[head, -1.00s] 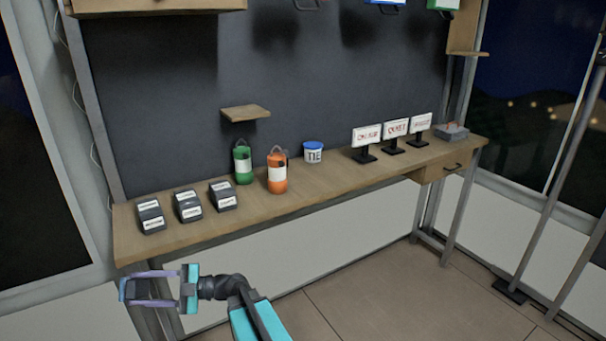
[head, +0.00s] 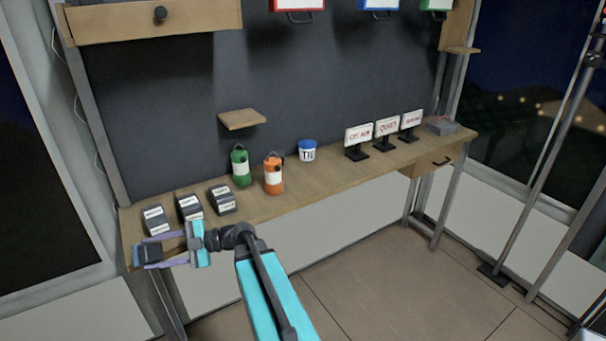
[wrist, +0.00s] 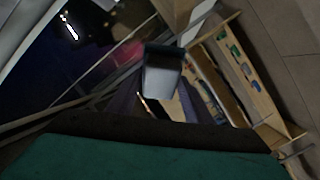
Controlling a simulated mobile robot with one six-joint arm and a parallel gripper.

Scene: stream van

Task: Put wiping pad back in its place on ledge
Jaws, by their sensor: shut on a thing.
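My gripper (head: 152,253) is shut on a small dark block with a bluish end, which looks like the wiping pad (head: 146,255). In the wrist view the pad (wrist: 162,72) shows as a dark block with a pale grey face between the fingers. In the head view the gripper is in front of the left end of the bench. A small wooden ledge (head: 242,119) sticks out of the dark back panel, up and to the right of the gripper, with nothing on it.
A wooden cabinet (head: 150,22) hangs top left.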

